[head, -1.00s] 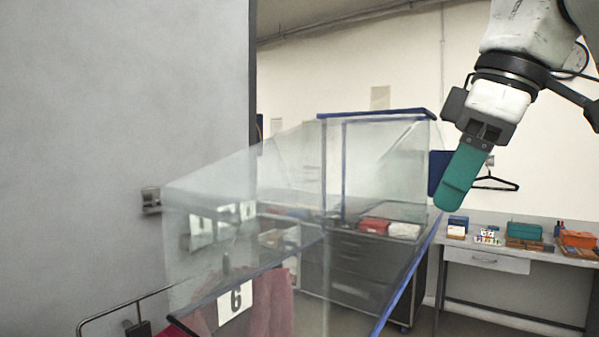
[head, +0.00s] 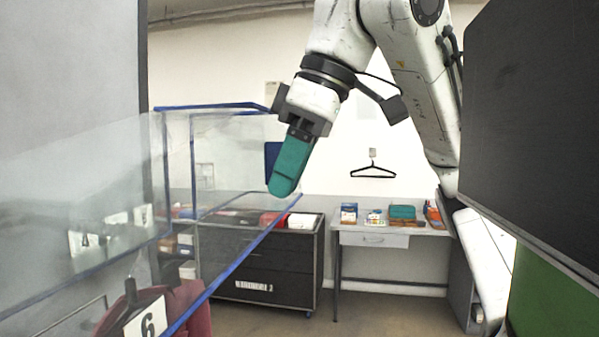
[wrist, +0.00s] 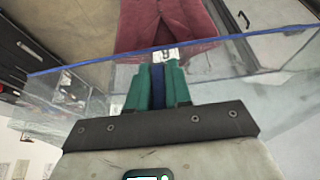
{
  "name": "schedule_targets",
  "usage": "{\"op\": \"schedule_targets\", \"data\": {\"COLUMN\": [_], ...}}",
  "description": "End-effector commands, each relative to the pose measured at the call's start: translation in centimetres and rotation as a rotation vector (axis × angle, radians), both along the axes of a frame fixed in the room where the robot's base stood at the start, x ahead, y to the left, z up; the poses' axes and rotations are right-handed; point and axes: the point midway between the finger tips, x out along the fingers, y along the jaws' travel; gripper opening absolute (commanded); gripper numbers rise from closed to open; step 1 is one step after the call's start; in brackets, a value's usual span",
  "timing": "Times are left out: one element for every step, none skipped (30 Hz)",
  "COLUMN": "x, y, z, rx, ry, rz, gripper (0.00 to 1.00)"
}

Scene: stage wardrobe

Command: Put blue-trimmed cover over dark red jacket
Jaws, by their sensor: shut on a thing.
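The cover is a large see-through sheet (head: 75,180) with blue trim (head: 232,266), spread across the left of the head view. My gripper (head: 281,190), with teal fingers, is shut on a blue part of the cover. In the wrist view the fingers (wrist: 157,70) pinch this blue strip, and the blue-edged sheet (wrist: 85,85) spreads to both sides. The dark red jacket (head: 192,303) hangs at the lower left, partly behind the cover and a number 6 card (head: 147,319). In the wrist view the jacket (wrist: 145,25) shows beyond the trim, with some space between it and my fingertips.
A grey wall panel (head: 70,60) stands at the left. A dark drawer cabinet (head: 265,262) and a grey desk (head: 372,232) with small boxes stand behind. An empty black hanger (head: 373,171) hangs on the wall. A large dark panel (head: 535,120) is close at the right.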

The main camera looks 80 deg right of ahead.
Motion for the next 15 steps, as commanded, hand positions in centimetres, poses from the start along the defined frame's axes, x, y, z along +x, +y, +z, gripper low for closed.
{"op": "schedule_targets", "data": {"x": [0.4,0.6,0.8,1.0,1.2,1.4,1.6,1.8,2.1,2.3,2.4,2.7,2.9,3.1,3.3], "y": [0.0,0.0,0.0,0.1,0.1,0.1,0.1,0.1,0.1,0.1,0.1,0.1,0.1,0.1,0.1], "z": [0.0,0.0,0.0,0.0,0.0,0.0,0.0,0.0,0.0,0.0,0.0,0.0,0.0,0.0,0.0], "rx": [0.000,0.000,0.000,0.001,0.000,0.000,0.001,0.000,0.001,0.001,0.001,0.001,0.001,0.000,0.000], "ry": [0.000,-0.001,0.000,0.000,0.001,0.001,0.000,0.000,-0.001,0.000,0.000,0.000,0.000,0.000,0.000], "rz": [0.001,0.001,0.001,0.001,0.001,0.001,0.000,0.000,0.000,0.000,0.000,0.000,0.000,0.000,0.000], "gripper": [0.00,0.00,0.00,0.00,0.00,0.00,0.00,0.00,0.00,0.00,0.00,0.00,0.00,0.00,0.00]}}
